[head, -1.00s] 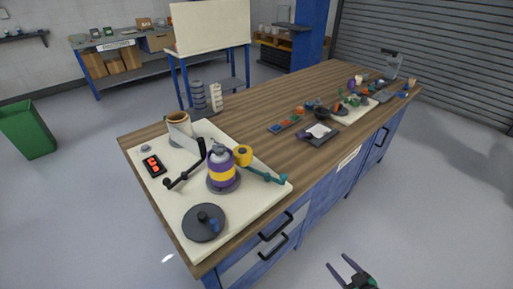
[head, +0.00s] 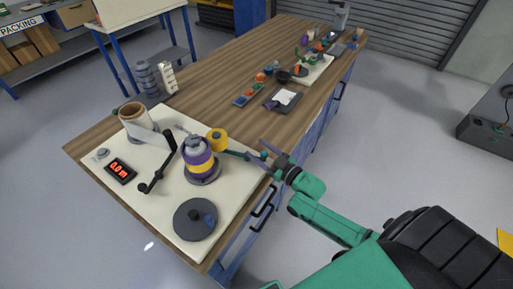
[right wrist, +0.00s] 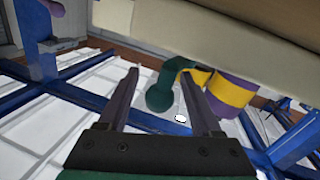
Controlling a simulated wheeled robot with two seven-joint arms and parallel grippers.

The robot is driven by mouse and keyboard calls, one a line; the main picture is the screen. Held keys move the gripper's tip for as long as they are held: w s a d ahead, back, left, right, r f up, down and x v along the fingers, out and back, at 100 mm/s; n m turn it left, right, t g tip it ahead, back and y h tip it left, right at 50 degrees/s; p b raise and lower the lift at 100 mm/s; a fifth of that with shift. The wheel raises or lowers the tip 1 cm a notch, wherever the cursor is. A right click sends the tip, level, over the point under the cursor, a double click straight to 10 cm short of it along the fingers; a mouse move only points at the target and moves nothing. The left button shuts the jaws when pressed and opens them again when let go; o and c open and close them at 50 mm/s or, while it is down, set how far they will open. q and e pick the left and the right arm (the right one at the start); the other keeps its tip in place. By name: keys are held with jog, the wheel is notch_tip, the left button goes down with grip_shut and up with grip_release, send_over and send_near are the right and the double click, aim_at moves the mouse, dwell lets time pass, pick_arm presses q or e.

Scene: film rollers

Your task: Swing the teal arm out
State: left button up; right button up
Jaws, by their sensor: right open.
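The teal arm (head: 236,154) reaches right from the yellow roller (head: 217,140) over the front edge of the cream board. The yellow roller stands beside the purple and yellow spool (head: 199,160). My right gripper (head: 263,156) is open at the outer end of the teal arm. In the right wrist view the rounded end of the teal arm (right wrist: 160,97) shows between my two purple fingers, with a visible gap to the fingers. The purple and yellow spool (right wrist: 232,90) is beyond the right finger there. My left gripper is not in view.
A black crank arm (head: 164,165), a red-digit display (head: 120,171), a dark round disc (head: 195,220) and a brown roll (head: 133,116) stand on the cream board (head: 160,212). Drawer handles (head: 264,201) lie below the table edge. A tray with a white card (head: 283,98) is farther back.

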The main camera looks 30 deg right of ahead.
jog(key=shift+w+a, duration=0.15)
jog(key=shift+w, duration=0.25)
grip_shut()
dwell(1.2)
